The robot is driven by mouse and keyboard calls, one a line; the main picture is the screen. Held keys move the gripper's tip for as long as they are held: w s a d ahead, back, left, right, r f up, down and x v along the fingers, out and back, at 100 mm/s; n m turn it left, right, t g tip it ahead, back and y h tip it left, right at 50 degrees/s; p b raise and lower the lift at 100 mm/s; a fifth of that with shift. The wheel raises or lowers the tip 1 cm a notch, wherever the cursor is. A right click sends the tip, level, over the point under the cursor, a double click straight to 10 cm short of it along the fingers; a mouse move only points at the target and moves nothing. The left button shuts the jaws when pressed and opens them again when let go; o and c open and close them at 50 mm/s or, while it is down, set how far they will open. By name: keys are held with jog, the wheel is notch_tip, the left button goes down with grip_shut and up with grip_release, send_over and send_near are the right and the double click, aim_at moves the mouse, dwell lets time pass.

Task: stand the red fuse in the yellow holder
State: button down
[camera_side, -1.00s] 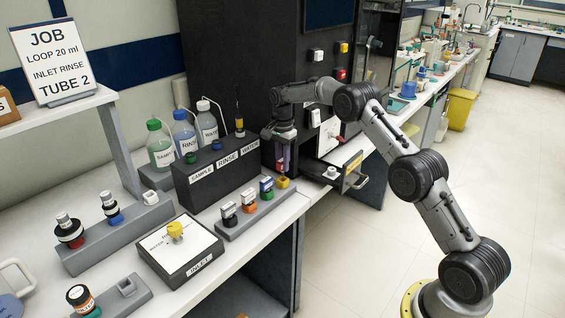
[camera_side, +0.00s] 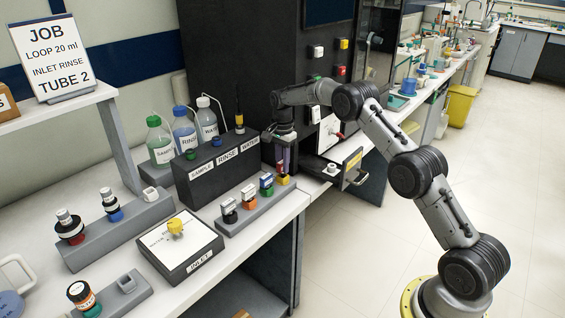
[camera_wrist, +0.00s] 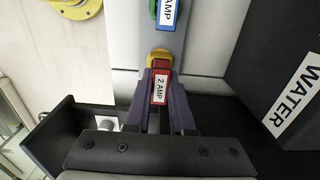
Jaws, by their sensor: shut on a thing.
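The red fuse (camera_wrist: 160,84), with a white "2 AMP" label, is between the dark fingers of my gripper (camera_wrist: 160,108) in the wrist view. My gripper is shut on it. The yellow holder (camera_wrist: 157,55) shows just behind the fuse's far end. In the side view, my gripper (camera_side: 284,166) points down at the right end of the grey fuse rack, and the red fuse (camera_side: 283,180) shows at the yellow holder. The fingers and fuse hide most of the holder, so I cannot tell whether the fuse is fully seated.
A blue fuse in a green holder (camera_side: 266,184) stands beside the yellow one on the grey rack (camera_side: 240,222), with other fuses further left. The black SAMPLE/RINSE/WATER block (camera_side: 215,168) is close behind. An open drawer (camera_side: 345,172) is to the right.

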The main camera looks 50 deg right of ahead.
jog(key=shift+f, duration=0.65)
jog(key=c, duration=0.7)
grip_release()
notch_tip(320, 180, up, 14)
jog(key=shift+f, duration=0.1)
